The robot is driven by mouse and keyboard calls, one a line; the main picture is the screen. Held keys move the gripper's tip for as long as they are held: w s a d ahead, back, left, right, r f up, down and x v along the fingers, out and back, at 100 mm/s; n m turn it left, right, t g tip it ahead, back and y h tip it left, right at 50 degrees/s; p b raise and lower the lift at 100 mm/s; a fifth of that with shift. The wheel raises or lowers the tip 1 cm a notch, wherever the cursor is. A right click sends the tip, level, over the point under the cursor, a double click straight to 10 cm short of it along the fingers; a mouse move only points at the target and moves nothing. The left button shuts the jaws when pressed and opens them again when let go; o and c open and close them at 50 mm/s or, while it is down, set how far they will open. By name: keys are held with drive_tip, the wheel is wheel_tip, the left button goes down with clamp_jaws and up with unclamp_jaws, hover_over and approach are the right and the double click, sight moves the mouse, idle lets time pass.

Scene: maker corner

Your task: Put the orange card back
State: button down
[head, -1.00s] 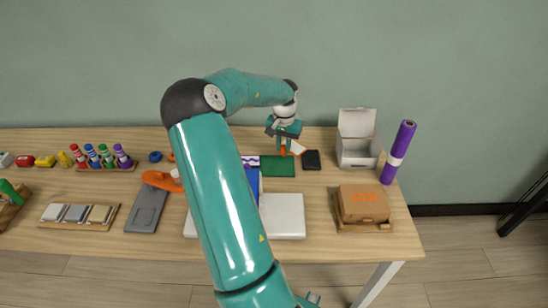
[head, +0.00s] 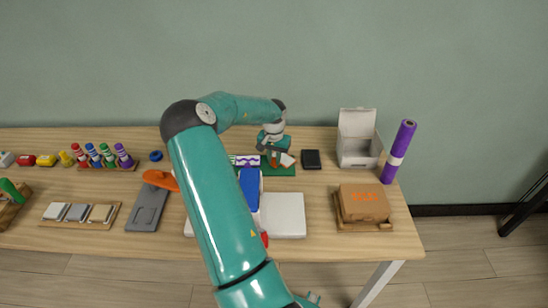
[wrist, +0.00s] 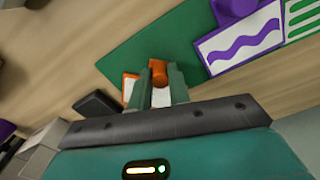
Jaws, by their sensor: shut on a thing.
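My gripper (head: 273,160) is shut on the orange knob (wrist: 158,72) of the orange card. The card (head: 287,160) is white with orange edging and lies tilted in the head view. In the wrist view its white face (wrist: 130,86) shows beside and between the fingers; the rest is hidden. The card is over the bare right part of a green board (head: 282,172), which also shows in the wrist view (wrist: 150,38). I cannot tell whether card and board touch. A purple-wave card (wrist: 240,40) and a green-striped card (wrist: 300,18) sit left of the bare part in the head view.
A black box (head: 311,159) lies just right of the board. An open white box (head: 357,152), a purple roll (head: 398,152) and a brown carton (head: 364,202) stand farther right. A white slab (head: 284,216) and blue item (head: 249,186) lie in front.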

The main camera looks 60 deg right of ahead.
sight(274, 159)
drive_tip(key=c, duration=1.3)
unclamp_jaws()
wheel_tip(274, 159, up, 12)
drive_tip(key=w+a+r+n+t+y, duration=0.1)
drive_tip(key=w+a+r+n, duration=0.3)
drive_tip(key=a, duration=0.6)
drive_tip(key=w+a+r+n+t, duration=0.15)
drive_tip(key=a+r, duration=0.35)
drive_tip(key=a, duration=0.6)
drive_tip(key=w+a+r+n+t+y, duration=0.15)
drive_tip(key=w+a+r, duration=0.3)
drive_tip(key=a, duration=0.55)
drive_tip(key=s+a+r+n, duration=0.1)
drive_tip(key=s+a+n, duration=0.2)
drive_tip(key=a, duration=0.5)
drive_tip(key=s+a+r+n+t+h, duration=0.1)
drive_tip(key=s+a+r+n, duration=0.1)
drive_tip(key=s+a, duration=0.3)
drive_tip(key=s+a+r+n+h, duration=0.1)
drive_tip(key=s+a+n, duration=0.2)
drive_tip(key=a, duration=0.7)
drive_tip(key=shift+s+a+r+n+t+h, duration=0.2)
drive_tip(key=shift+s+a+n+t+h, duration=0.15)
drive_tip(key=shift+n, duration=0.25)
